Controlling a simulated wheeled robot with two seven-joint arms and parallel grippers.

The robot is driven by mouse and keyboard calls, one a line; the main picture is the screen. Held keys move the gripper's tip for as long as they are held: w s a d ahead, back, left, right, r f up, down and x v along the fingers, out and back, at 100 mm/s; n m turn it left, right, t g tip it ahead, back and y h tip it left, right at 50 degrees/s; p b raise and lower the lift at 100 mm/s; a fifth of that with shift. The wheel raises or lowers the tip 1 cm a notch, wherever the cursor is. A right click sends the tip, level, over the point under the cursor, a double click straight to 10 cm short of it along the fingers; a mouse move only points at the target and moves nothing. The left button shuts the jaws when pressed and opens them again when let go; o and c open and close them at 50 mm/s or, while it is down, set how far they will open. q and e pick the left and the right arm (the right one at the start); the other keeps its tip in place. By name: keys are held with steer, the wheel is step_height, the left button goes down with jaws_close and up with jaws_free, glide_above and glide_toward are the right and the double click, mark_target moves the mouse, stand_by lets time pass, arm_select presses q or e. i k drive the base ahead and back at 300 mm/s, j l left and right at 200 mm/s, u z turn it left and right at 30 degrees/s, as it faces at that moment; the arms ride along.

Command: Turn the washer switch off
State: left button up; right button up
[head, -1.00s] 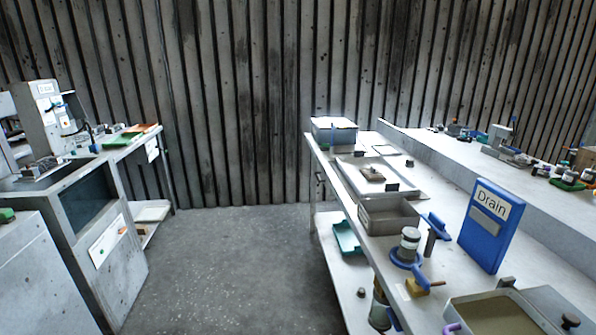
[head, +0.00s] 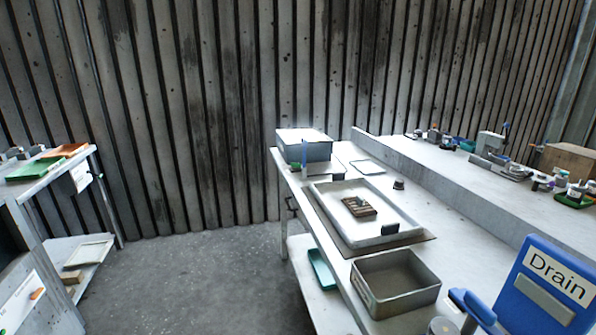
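I cannot make out a washer switch for certain in the head view. A grey cabinet at the lower left edge bears a white panel (head: 22,302) with a small orange part on it; whether this belongs to the washer I cannot tell. Neither of my grippers is in view.
At right stands a long bench (head: 440,232) with a grey lidded box (head: 304,146), a white tray (head: 330,215), an open metal bin (head: 393,280) and a blue Drain sign (head: 545,283). At left is a table with green (head: 35,169) and orange trays. The floor (head: 205,280) between is clear.

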mark_target(296, 166)
steer(key=i+j+z, duration=0.35)
steer(key=i+j, duration=0.2)
steer(key=i+j+z, duration=0.35)
steer(key=i+j, duration=0.3)
steer(key=i+j+z, duration=0.2)
steer(key=j, duration=0.25)
steer(key=i+j+z, duration=0.15)
steer(key=i+j, duration=0.15)
steer(key=i+j+z, duration=0.2)
steer(key=j, duration=0.35)
